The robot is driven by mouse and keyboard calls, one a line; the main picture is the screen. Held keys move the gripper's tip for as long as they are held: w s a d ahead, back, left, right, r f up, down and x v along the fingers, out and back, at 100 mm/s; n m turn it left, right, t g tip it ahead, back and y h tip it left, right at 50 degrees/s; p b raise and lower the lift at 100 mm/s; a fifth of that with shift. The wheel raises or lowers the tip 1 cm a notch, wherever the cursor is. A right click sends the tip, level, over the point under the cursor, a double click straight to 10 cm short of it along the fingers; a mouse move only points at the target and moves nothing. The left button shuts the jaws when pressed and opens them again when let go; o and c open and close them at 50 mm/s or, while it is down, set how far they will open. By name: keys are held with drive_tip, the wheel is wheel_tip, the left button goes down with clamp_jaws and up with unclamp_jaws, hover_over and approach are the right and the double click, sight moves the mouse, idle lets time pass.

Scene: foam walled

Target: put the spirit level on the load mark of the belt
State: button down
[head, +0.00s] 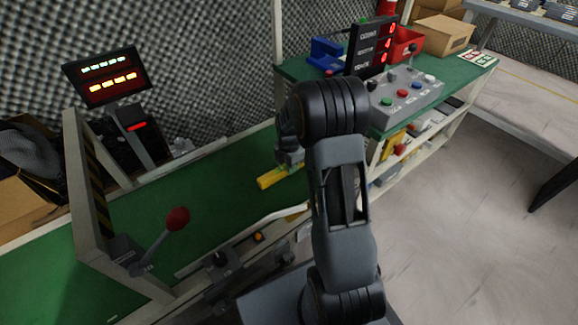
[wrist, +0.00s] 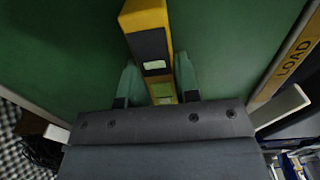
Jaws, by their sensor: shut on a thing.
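The yellow spirit level (head: 273,178) is at the green belt (head: 215,190) in the head view, under the end of my arm. In the wrist view the spirit level (wrist: 148,30) has a dark middle section and pale vials. My gripper (wrist: 157,80) is shut on it, one green finger on each side. I cannot tell whether the level touches the belt or hangs just above it. A yellow strip reading LOAD (wrist: 292,60) lies along the belt's edge rail, right of the level in the wrist view. My arm hides part of the belt in the head view.
A gate frame (head: 85,190) and a red-knobbed lever (head: 177,219) stand at the belt's left. A button box (head: 405,97), a dark display (head: 371,47), a blue bin (head: 327,52) and a red bin (head: 405,43) stand on the bench at the right. Belt left of the level is clear.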

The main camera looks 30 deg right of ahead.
drive_tip(key=shift+f, duration=0.1)
drive_tip(key=c, duration=0.8)
unclamp_jaws()
drive_tip(key=shift+c, duration=0.2)
wheel_tip(320, 180, up, 11)
drive_tip(key=p, duration=0.4)
drive_tip(key=s+a+r+m+t, duration=0.1)
drive_tip(key=s+a+r+m, duration=0.3)
drive_tip(key=s+m, duration=0.5)
drive_tip(key=s+a+r+m+t, duration=0.1)
drive_tip(key=s+a+r+m, duration=0.4)
drive_tip(key=s+m, duration=0.4)
drive_tip(key=shift+s+a+r+m+t, duration=0.25)
drive_tip(key=shift+a+m+t, duration=0.2)
drive_tip(key=shift+m, duration=0.65)
